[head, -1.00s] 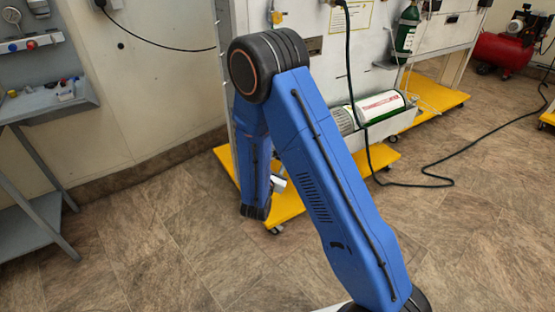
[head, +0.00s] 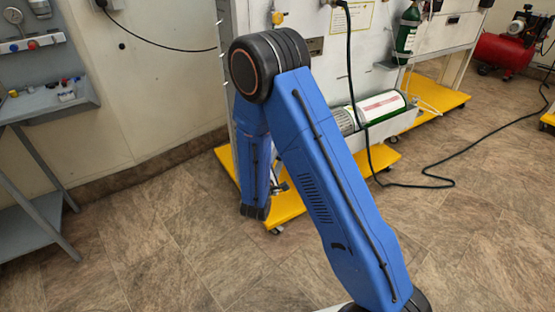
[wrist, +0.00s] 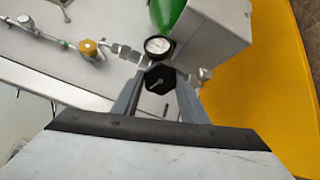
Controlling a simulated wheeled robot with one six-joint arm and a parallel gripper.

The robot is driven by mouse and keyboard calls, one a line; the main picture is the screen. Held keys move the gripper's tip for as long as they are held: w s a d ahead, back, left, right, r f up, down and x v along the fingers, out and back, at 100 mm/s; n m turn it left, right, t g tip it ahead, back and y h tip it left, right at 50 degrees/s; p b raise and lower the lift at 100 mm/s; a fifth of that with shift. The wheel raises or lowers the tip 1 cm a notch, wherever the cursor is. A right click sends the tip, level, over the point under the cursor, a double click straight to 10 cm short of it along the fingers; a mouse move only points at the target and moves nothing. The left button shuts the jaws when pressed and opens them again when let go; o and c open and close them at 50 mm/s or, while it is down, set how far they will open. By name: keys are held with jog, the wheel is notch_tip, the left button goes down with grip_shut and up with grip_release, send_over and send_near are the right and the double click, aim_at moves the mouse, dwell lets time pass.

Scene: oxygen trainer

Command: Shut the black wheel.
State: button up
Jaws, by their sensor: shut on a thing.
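The black wheel (wrist: 160,79) shows in the wrist view, a dark faceted knob with a pale pin at its middle. My gripper (wrist: 158,92) is shut on it, with one grey finger on each side. A round white gauge (wrist: 158,45) sits just beyond the wheel, on metal fittings. In the head view my blue arm hides the wheel and the gripper.
A yellow knob (wrist: 88,47) on a metal pipe lies to the left in the wrist view. A grey box (wrist: 208,32) and a green cylinder (wrist: 166,12) are close by. The yellow wheeled base (head: 285,207) stands on open tiled floor.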

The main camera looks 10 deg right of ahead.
jog(key=m, duration=0.6)
jog(key=shift+m, duration=0.3)
jog(key=m, duration=0.5)
jog(key=shift+s+d+m, duration=0.1)
jog(key=shift+m, duration=0.2)
jog(key=o, duration=1)
jog(key=shift+r, duration=0.1)
jog(key=shift+o, duration=0.2)
jog(key=v, duration=1.7)
jog(key=shift+s, duration=0.15)
